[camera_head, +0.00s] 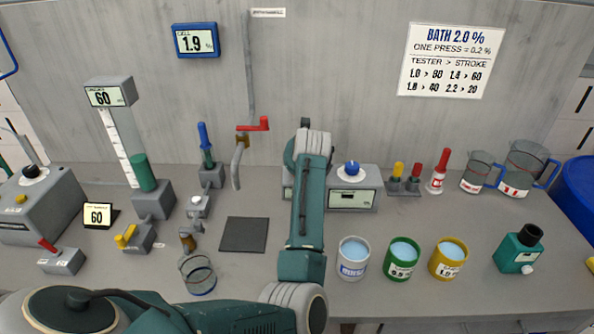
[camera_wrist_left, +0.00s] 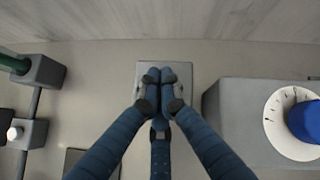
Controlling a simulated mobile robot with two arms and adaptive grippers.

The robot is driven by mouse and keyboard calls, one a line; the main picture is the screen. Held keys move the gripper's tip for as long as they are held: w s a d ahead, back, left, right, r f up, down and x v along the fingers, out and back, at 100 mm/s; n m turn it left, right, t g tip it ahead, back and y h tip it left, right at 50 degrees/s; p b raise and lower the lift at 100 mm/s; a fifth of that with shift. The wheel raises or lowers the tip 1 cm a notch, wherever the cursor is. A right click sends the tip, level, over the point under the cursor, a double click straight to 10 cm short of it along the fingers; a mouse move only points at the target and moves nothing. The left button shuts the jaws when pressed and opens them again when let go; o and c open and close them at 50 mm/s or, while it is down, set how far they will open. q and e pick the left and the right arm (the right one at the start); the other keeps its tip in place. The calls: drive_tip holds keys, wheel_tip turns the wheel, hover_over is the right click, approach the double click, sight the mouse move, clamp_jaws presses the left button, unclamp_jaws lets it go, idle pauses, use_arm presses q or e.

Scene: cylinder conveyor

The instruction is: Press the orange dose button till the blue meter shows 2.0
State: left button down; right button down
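The blue meter (camera_head: 195,41) hangs on the back wall and reads 1.9 %. My left arm reaches up the middle of the head view, and its fingers are hidden there behind my own links. In the left wrist view my left gripper (camera_wrist_left: 160,92) is shut, fingertips together, over a small grey block (camera_wrist_left: 205,72). No orange button shows in either view; what lies under the fingertips is hidden. I cannot tell whether they touch the block. My right gripper is not in view.
A grey box with a blue knob (camera_head: 352,168) stands right of my left wrist, near the fingers. A dark pad (camera_head: 243,235) lies left. A wall sign (camera_head: 446,60) reads BATH 2.0 %, one press 0.2 %.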

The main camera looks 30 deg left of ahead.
use_arm(q)
drive_tip(key=shift+r, duration=0.6)
drive_tip(key=shift+r+p, duration=0.15)
drive_tip(key=shift+p, duration=0.15)
drive_tip(key=shift+r+p, duration=1.35)
drive_tip(key=shift+r, duration=1.05)
